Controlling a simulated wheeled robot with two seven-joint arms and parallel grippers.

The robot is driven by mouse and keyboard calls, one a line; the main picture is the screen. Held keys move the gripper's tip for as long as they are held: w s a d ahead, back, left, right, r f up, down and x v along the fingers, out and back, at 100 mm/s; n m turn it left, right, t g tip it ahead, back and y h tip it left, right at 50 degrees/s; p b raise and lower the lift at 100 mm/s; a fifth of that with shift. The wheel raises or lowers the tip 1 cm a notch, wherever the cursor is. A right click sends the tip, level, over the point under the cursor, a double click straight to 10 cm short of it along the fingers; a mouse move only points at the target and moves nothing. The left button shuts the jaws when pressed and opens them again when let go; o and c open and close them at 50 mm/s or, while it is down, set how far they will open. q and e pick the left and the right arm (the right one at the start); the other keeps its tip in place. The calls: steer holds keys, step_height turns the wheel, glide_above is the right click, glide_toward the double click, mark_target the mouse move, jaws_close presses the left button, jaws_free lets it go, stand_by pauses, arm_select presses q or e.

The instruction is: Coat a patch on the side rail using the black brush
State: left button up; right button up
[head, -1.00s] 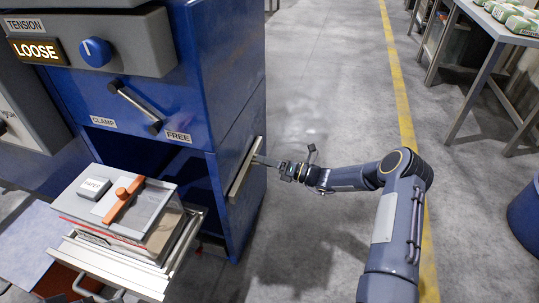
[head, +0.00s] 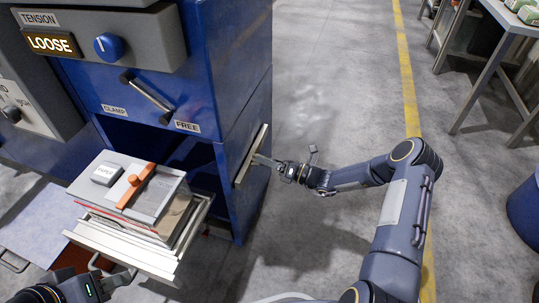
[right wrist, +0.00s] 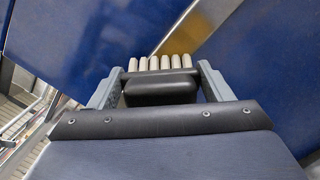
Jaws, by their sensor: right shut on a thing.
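The side rail (head: 251,156) is a pale metal strip on the right side of the blue machine. My right gripper (head: 281,168) is at the rail, shut on the black brush (right wrist: 160,90), whose cream bristles (right wrist: 160,63) point at the rail. I cannot tell whether the bristles touch it.
A pulled-out drawer (head: 125,247) carries a grey block labelled PAPER (head: 107,174) with an orange lever (head: 136,184). The machine (head: 205,60) has a lever between CLAMP and FREE, and a LOOSE sign.

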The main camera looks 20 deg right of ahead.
mark_target(259, 166)
steer(key=shift+s+a+p, duration=0.45)
steer(key=shift+s+a, duration=0.05)
steer(key=shift+s, duration=0.4)
steer(key=shift+s+a+r+p, duration=0.15)
steer(key=shift+s+a+p, duration=0.35)
steer(key=shift+s+p, duration=0.15)
steer(key=shift+s+a+p, duration=0.3)
steer(key=shift+s+a, duration=0.2)
steer(key=shift+s, duration=0.2)
steer(key=shift+s+a+p, duration=0.55)
steer(key=shift+s+a, duration=0.05)
steer(key=shift+s, duration=0.15)
steer(key=shift+s+a, duration=0.45)
steer(key=shift+s, duration=0.15)
steer(key=shift+w+d+r+p+v, duration=0.15)
steer(key=shift+p+v, duration=0.15)
steer(key=shift+v, duration=1.2)
steer(key=shift+w+d+r+p+v, duration=0.1)
steer(key=shift+p+v, duration=0.15)
steer(key=shift+v, duration=1.2)
